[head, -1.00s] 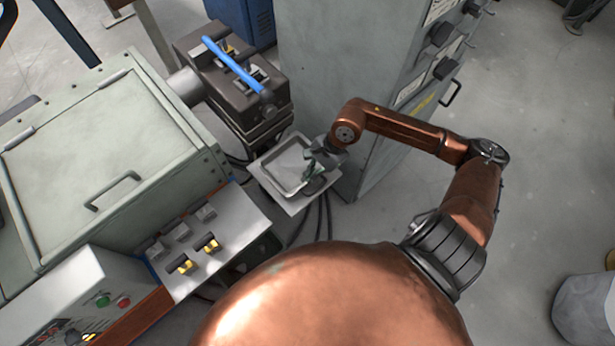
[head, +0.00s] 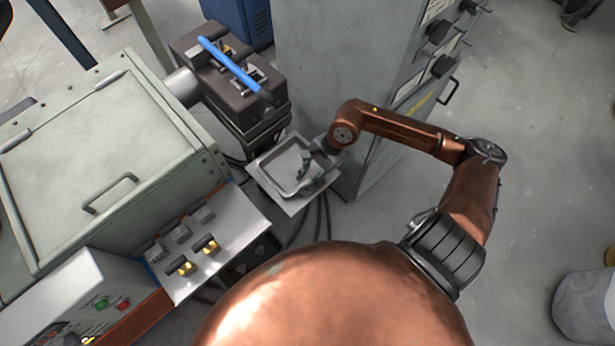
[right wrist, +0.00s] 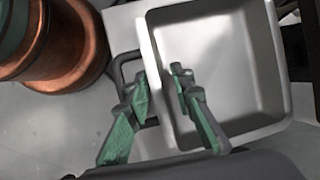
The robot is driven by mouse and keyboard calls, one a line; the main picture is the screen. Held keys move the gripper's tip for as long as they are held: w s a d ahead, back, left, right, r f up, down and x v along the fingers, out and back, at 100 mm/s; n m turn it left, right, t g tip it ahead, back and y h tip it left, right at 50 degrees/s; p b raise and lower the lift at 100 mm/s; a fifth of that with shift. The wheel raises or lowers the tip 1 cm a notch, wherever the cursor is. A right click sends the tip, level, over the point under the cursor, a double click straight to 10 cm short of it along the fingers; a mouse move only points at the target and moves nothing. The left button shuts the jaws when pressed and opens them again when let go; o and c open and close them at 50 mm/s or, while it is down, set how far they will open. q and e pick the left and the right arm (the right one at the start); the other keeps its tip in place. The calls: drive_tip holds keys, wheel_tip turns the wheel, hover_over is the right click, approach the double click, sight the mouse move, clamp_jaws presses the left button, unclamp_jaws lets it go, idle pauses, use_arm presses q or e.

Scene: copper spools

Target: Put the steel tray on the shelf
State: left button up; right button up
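The steel tray (head: 270,168) is a shallow, square grey pan with a raised rim. It rests on a pale flat plate (head: 292,207) beside the grey cabinet; I cannot tell whether this plate is the shelf. My right gripper (head: 311,175) is at the tray's right side. In the right wrist view the tray (right wrist: 225,60) fills the upper right. The open fingers of the right gripper (right wrist: 160,85) straddle its near side wall, one inside the tray, one outside by a dark handle (right wrist: 118,72). Whether they touch the wall is unclear. My left gripper is out of view.
A tall grey cabinet (head: 330,70) stands just behind and right of the tray. A dark machine with a blue bar (head: 228,64) stands behind it. A bench with switches (head: 215,240) and a lidded metal box (head: 100,150) are at left.

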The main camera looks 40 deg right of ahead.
drive_tip(key=shift+r, duration=0.15)
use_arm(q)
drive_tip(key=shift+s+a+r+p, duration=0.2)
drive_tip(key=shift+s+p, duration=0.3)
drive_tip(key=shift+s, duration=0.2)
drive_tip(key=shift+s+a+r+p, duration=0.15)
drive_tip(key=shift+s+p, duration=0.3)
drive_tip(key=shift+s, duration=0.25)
use_arm(e)
drive_tip(key=v, duration=0.7)
drive_tip(key=shift+r, duration=0.15)
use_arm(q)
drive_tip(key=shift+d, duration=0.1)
use_arm(e)
drive_tip(key=shift+s+d, duration=0.1)
drive_tip(key=shift+d, duration=0.05)
